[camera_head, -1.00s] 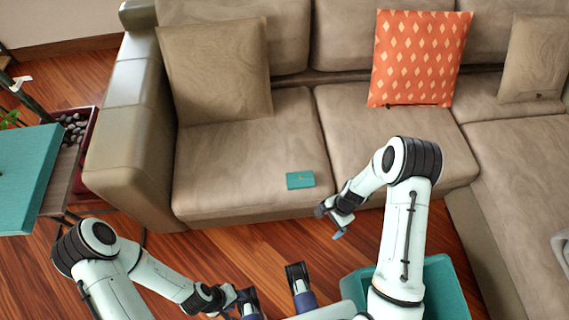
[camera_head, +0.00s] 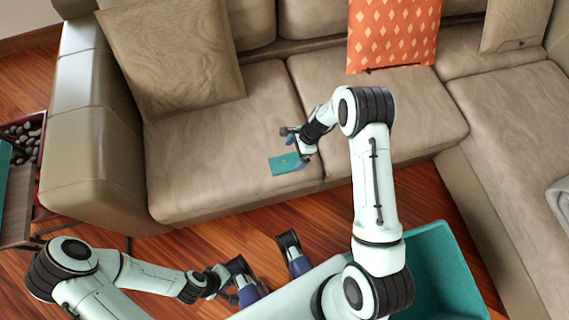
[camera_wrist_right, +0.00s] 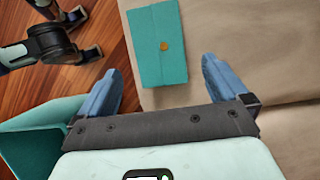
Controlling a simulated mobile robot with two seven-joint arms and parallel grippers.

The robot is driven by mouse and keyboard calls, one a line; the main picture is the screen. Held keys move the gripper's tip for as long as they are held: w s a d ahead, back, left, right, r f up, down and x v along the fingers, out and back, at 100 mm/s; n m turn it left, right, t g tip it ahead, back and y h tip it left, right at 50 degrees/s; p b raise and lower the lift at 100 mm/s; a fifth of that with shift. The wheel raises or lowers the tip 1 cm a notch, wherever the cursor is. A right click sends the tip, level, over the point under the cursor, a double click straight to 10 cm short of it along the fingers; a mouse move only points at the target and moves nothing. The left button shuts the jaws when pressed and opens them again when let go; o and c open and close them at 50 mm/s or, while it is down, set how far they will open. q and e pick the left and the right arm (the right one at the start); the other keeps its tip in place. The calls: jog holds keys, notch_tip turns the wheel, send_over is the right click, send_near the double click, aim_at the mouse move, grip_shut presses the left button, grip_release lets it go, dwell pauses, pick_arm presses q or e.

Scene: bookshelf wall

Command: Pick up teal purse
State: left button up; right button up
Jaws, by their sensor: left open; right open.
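The teal purse (camera_head: 284,163) lies flat on the sofa seat near its front edge. It is a small flat rectangle, and the right wrist view shows it (camera_wrist_right: 158,44) with a round gold clasp. My right gripper (camera_head: 292,147) is open, just above and beside the purse. My left gripper (camera_head: 267,262) is low in front of the sofa, open and empty.
The beige sofa (camera_head: 210,188) has a brown cushion (camera_head: 178,52) and an orange patterned cushion (camera_head: 392,35) at its back. A teal bin (camera_head: 448,262) stands on the wooden floor (camera_head: 220,246) at right. A stand with pebbles (camera_head: 22,140) is at far left.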

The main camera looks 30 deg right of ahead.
aim_at(286, 163)
jog(key=x, duration=0.2)
jog(key=b+x, duration=0.1)
jog(key=x, duration=0.2)
jog(key=shift+w+a+f, duration=0.1)
jog(key=shift+a+f, duration=0.1)
jog(key=shift+a, duration=0.15)
jog(key=c, duration=1.1)
